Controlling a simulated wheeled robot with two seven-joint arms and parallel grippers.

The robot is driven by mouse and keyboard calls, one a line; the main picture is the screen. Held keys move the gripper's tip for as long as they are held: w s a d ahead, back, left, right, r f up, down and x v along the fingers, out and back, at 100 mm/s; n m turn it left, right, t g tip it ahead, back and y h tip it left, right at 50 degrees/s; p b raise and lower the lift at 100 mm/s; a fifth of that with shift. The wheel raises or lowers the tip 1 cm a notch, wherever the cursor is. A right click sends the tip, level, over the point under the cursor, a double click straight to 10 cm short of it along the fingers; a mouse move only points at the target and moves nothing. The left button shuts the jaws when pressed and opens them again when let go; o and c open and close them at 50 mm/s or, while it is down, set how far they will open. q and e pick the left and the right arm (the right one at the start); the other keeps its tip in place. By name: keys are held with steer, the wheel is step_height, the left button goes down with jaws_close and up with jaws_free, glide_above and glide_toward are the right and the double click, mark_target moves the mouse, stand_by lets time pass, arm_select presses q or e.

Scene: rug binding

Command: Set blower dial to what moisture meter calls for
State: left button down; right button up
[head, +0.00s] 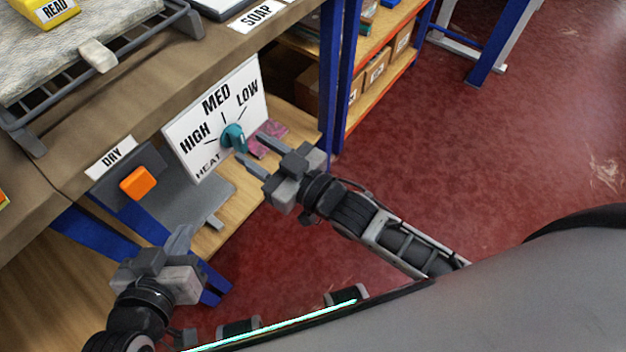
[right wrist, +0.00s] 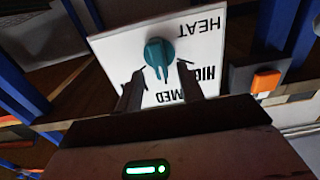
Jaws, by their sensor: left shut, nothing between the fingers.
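The blower dial is a teal knob (head: 233,137) on a white board (head: 185,155) marked HIGH, MED, LOW and HEAT. In the right wrist view the knob (right wrist: 159,52) appears upside down, its narrow end toward MED; its exact setting is hard to tell. My right gripper (head: 253,157) is open in front of the knob, with its fingertips (right wrist: 160,82) apart and not closed on it. My left gripper (head: 182,240) is shut and empty, low at left. A yellow device (head: 30,17), perhaps the moisture meter, sits by a READ label; its reading is not visible.
An orange button (head: 137,182) on a dark panel sits below the DRY label (head: 111,157), left of the board. A grey rack (head: 97,85) stands on the bench top. A pink item (head: 268,138) lies on the lower shelf. Red floor (head: 480,160) is open at right.

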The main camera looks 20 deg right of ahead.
steer(key=v, duration=1.2)
steer(key=shift+s+d+p, duration=0.2)
steer(key=shift+s+p, duration=0.05)
steer(key=shift+p, duration=0.1)
